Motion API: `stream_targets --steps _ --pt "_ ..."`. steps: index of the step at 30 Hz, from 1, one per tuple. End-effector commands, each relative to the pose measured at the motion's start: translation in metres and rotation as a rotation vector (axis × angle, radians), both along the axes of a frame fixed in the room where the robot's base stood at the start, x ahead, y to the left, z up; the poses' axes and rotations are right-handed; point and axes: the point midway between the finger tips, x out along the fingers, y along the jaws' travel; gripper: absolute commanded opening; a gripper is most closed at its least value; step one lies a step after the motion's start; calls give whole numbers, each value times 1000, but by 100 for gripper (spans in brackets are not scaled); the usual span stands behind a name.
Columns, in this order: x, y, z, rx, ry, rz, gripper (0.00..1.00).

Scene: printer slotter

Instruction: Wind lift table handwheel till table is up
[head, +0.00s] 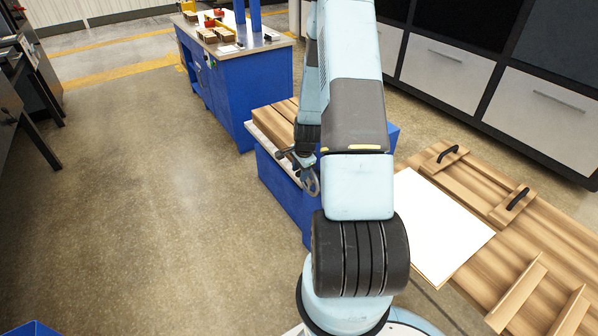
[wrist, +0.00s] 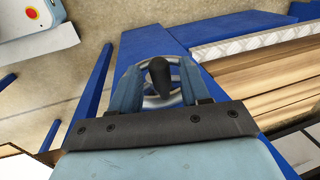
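The handwheel is a grey metal ring (head: 312,183) on the near side of the blue lift table (head: 268,172). In the wrist view the wheel (wrist: 160,101) lies behind my fingers, with its dark knob (wrist: 159,72) pointing towards the camera. My gripper (wrist: 160,68) is open, with one blue finger on each side of the knob and gaps showing between. In the head view my gripper (head: 300,162) is small and partly hidden by my arm. The lift table carries wooden boards (head: 277,117); its tread-patterned top edge shows in the wrist view (wrist: 252,38).
A blue workbench (head: 235,90) with small parts stands behind the lift table. A wooden bench (head: 545,235) with black handles and a white sheet (head: 437,228) is at the right. White drawers (head: 445,68) line the back right. The floor at left is open.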

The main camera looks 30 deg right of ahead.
Motion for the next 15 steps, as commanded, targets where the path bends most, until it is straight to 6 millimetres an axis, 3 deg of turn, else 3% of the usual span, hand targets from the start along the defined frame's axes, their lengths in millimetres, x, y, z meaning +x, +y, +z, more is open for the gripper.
stream_targets --steps 15 --pt "0 0 0 0 0 0 0"
